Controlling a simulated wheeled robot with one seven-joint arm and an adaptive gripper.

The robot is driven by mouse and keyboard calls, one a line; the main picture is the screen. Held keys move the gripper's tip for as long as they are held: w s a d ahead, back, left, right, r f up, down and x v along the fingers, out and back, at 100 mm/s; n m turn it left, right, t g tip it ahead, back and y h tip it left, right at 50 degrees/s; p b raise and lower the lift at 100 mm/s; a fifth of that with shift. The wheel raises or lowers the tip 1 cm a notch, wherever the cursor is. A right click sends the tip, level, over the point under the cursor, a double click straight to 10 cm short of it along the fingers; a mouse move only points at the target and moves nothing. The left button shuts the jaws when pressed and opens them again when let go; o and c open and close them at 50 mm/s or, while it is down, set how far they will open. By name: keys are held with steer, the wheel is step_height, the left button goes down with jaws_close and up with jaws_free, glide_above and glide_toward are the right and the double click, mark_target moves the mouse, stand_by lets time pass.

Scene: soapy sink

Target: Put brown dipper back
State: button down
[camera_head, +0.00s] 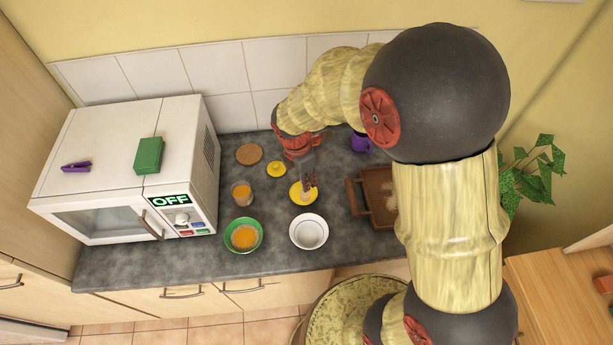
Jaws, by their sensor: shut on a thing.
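My gripper (309,180) reaches down from the upper right over a round yellow pot or dish (295,197) on the grey counter. It is shut on a thin brownish thing that looks like the brown dipper; the fingers hide most of it. Its lower end is at or above the yellow dish's opening; I cannot tell whether it touches. A small yellow lid (276,169) with a knob lies on the counter behind and left of the dish.
A white bowl (309,231), a green bowl (243,235) with orange contents and a glass (241,194) stand near. A wooden tray (376,186) is to the right, a purple mug (360,142) behind. A cork mat (249,154) and microwave (130,170) are left.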

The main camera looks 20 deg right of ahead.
steer(key=w+d+f, duration=0.2)
steer(key=w+f, duration=0.7)
steer(key=f, duration=0.2)
steer(key=shift+d+p, duration=0.4)
steer(key=shift+f, duration=0.1)
steer(key=c, duration=1.9)
jaws_free()
